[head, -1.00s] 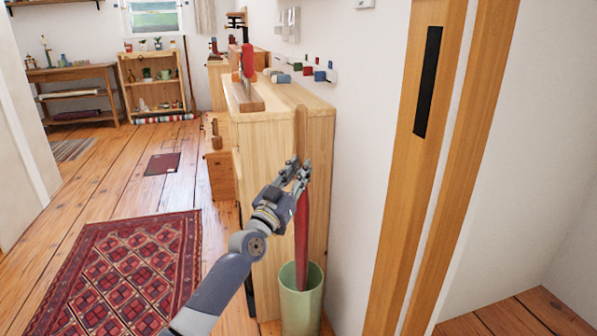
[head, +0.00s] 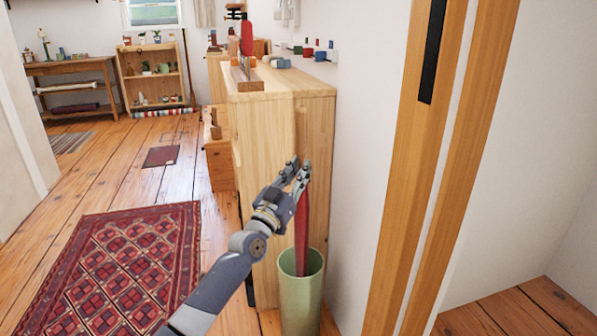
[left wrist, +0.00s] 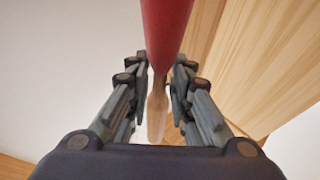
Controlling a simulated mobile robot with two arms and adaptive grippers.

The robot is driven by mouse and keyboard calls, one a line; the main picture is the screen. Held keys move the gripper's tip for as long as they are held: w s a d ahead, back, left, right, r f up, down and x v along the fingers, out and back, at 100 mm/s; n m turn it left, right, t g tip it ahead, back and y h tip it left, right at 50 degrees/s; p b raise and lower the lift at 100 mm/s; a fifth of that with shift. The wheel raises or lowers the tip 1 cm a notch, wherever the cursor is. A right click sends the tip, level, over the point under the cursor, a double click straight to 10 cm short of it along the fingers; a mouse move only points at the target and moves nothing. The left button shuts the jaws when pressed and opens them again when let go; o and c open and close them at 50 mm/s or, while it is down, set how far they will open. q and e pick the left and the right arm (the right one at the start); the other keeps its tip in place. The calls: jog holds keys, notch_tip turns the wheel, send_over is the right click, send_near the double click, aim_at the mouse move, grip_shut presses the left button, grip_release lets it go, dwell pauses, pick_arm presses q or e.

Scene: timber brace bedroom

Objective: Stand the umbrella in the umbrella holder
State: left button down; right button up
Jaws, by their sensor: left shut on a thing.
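The umbrella is closed and red (head: 301,232), with a pale wooden handle. My left gripper (head: 297,172) is shut on it near its upper end. The umbrella is close to upright, and its lower end is hidden inside the green umbrella holder (head: 301,305). The gripper is above the holder's rim. In the left wrist view the red umbrella (left wrist: 166,30) runs between the two fingers of my left gripper (left wrist: 158,85), with the wooden part near the fingertips. Whether the umbrella touches the holder's bottom cannot be seen. My right gripper is not in view.
A light wooden cabinet (head: 265,150) stands right behind the holder, along the white wall (head: 360,170). A timber door frame (head: 410,180) is to the right. A red patterned rug (head: 120,270) lies on the plank floor at the left, with open floor around it.

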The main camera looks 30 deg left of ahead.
pick_arm(q)
jog(key=shift+r, duration=0.1)
jog(key=c, duration=1.3)
grip_release()
jog(key=shift+c, duration=0.2)
jog(key=v, duration=1.2)
